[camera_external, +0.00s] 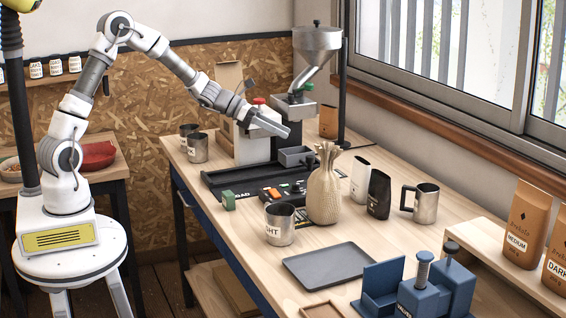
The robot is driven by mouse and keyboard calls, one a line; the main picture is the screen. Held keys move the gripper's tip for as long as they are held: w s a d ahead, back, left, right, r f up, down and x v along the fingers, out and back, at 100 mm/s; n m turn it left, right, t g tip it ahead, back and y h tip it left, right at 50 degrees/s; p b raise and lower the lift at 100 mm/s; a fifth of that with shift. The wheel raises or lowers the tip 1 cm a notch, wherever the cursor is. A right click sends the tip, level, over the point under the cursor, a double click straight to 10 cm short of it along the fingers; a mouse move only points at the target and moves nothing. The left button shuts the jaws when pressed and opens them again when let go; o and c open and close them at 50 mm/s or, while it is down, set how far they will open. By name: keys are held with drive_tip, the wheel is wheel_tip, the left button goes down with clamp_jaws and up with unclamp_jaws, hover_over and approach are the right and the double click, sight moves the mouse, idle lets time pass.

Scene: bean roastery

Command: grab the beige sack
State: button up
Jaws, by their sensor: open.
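The beige sack (324,190) stands upright on the wooden table, its neck tied and its top gathered. A metal cup stands close at its left and two small pouches stand at its right. My gripper (284,131) is above the table, up and to the left of the sack, in front of the grinder machine. It is apart from the sack and holds nothing that I can see. The gap between its fingers is too small to make out clearly.
A metal cup (280,224), a white pouch (361,180), a black pouch (378,194) and a metal mug (426,203) surround the sack. The grinder (296,107) stands behind. A grey tray (330,266) and a blue stand (428,292) lie in front. Bare tabletop shows right of the tray.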

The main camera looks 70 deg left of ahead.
wheel_tip(320, 180, down, 4)
drive_tip(key=d+m+g+h, duration=0.1)
drive_tip(key=m+h, duration=0.1)
drive_tip(key=m, duration=0.2)
drive_tip(key=p, duration=0.1)
approach(335, 179)
drive_tip(key=w+d, duration=0.2)
drive_tip(key=w, duration=0.1)
drive_tip(key=shift+d+f, duration=0.2)
drive_tip(key=shift+d, duration=0.2)
drive_tip(key=shift+r+p+x, duration=0.2)
drive_tip(key=shift+p+x, duration=0.85)
drive_tip(key=shift+x, duration=1.6)
drive_tip(key=shift+d, duration=0.1)
clamp_jaws()
drive_tip(key=shift+r, duration=0.15)
